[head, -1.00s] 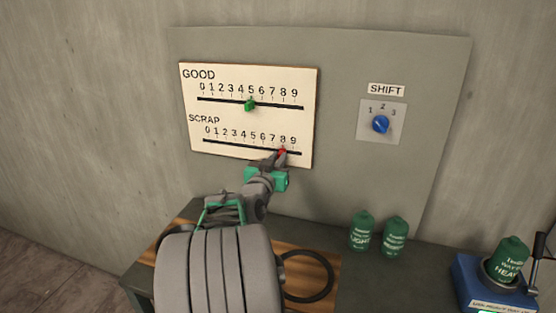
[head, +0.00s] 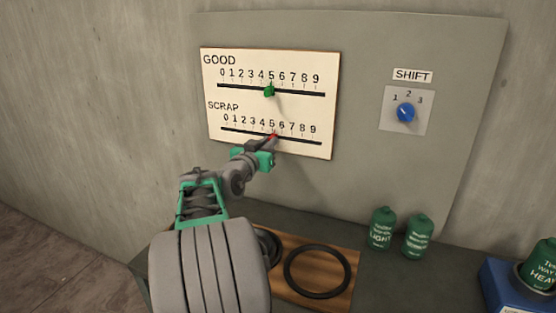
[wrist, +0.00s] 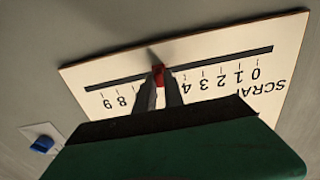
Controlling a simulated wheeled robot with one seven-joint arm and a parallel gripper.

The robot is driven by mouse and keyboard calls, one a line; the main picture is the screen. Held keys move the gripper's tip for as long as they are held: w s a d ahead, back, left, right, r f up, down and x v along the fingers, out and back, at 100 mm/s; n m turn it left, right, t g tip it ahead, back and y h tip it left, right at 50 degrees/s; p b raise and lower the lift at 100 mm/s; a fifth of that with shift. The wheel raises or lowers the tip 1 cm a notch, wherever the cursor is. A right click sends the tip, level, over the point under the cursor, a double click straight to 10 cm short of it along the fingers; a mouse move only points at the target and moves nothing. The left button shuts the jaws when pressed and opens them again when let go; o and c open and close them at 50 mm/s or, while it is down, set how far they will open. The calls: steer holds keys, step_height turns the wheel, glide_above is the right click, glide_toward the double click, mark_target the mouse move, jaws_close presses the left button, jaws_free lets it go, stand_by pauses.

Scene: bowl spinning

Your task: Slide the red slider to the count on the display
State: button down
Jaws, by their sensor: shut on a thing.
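The red slider (head: 274,135) sits on the lower SCRAP track (head: 240,131) of the white panel (head: 328,110), close to the 5 mark. In the wrist view the red slider (wrist: 159,75) shows between my fingertips, and the fingers hide the numerals nearest it. My gripper (head: 271,138) is shut on the red slider, reaching up from the lower left. The green slider (head: 269,91) stands near 5 on the upper GOOD track. I can make out no display showing a count in the current views.
A blue SHIFT knob (head: 405,113) is on the grey board to the right. Below are two green canisters (head: 380,229), a black ring (head: 318,271) on a wooden board, and a blue device (head: 504,289) with another canister, cut off at the right edge.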

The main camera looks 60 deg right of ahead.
mark_target(253, 133)
steer(key=w, duration=0.2)
steer(key=w+b, duration=0.1)
steer(key=w, duration=0.2)
steer(key=w+b, duration=0.1)
steer(key=w, duration=0.1)
steer(key=shift+w+a, duration=0.15)
steer(key=shift+a, duration=0.15)
steer(key=c, duration=1.4)
jaws_free()
steer(key=shift+c, duration=0.2)
steer(key=a+b, duration=0.1)
steer(key=a, duration=0.6)
steer(key=shift+s+a, duration=0.3)
steer(key=shift+a, duration=0.05)
